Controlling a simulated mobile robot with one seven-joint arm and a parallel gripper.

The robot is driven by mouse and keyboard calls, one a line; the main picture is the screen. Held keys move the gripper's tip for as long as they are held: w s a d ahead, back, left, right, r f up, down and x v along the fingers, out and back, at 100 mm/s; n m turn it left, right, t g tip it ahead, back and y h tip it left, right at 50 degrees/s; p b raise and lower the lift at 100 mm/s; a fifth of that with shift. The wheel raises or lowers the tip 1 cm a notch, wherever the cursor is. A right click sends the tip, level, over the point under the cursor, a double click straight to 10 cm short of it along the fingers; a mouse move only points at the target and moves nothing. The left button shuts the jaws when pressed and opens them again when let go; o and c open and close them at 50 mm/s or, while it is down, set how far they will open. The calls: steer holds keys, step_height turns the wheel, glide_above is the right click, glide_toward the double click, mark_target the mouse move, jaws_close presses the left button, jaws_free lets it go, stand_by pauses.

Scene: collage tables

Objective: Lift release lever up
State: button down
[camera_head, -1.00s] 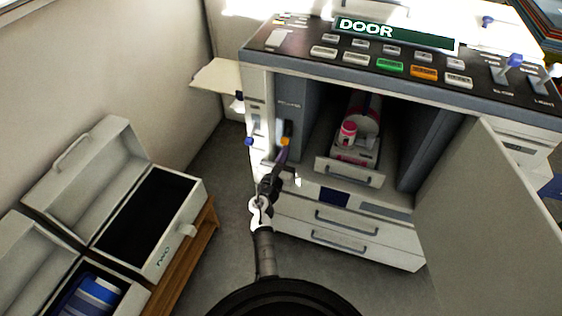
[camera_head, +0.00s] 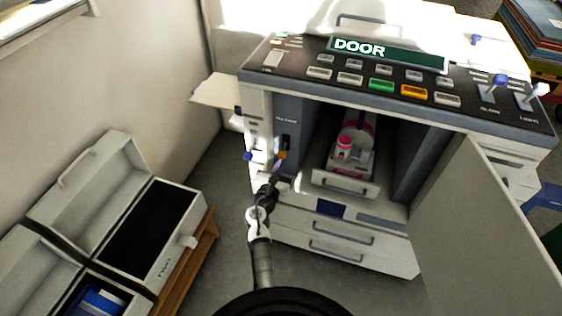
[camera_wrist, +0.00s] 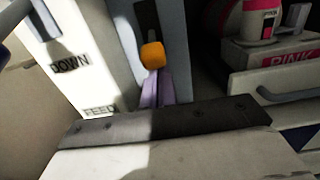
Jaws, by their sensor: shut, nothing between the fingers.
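My gripper (camera_head: 273,184) is shut and empty, just below the knob.
A drawer with a pink bottle (camera_head: 344,147) stands right of the lever, inside the machine. The open door (camera_head: 490,225) swings out on the right. A blue knob (camera_head: 248,156) is left of the lever. Open cases (camera_head: 150,235) stand at the left. Grey floor lies between.

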steer(key=r+p, duration=0.1)
steer(key=p, duration=0.1)
steer(key=r+p, duration=0.1)
steer(key=p, duration=0.2)
steer(key=shift+s+g, duration=0.35)
steer(key=shift+g, duration=0.05)
steer(key=shift+s+a+r+p, duration=0.15)
steer(key=shift+r+p, duration=0.3)
steer(key=shift+p, duration=0.25)
steer(key=shift+s+a+r+p, duration=0.15)
steer(key=shift+r+p, duration=0.25)
steer(key=shift+p, duration=0.25)
steer(key=shift+d, duration=0.1)
steer(key=shift+f+b, duration=0.45)
steer(key=b, duration=0.1)
glide_toward(281, 158)
steer(key=r, duration=0.3)
steer(key=shift+s, duration=0.35)
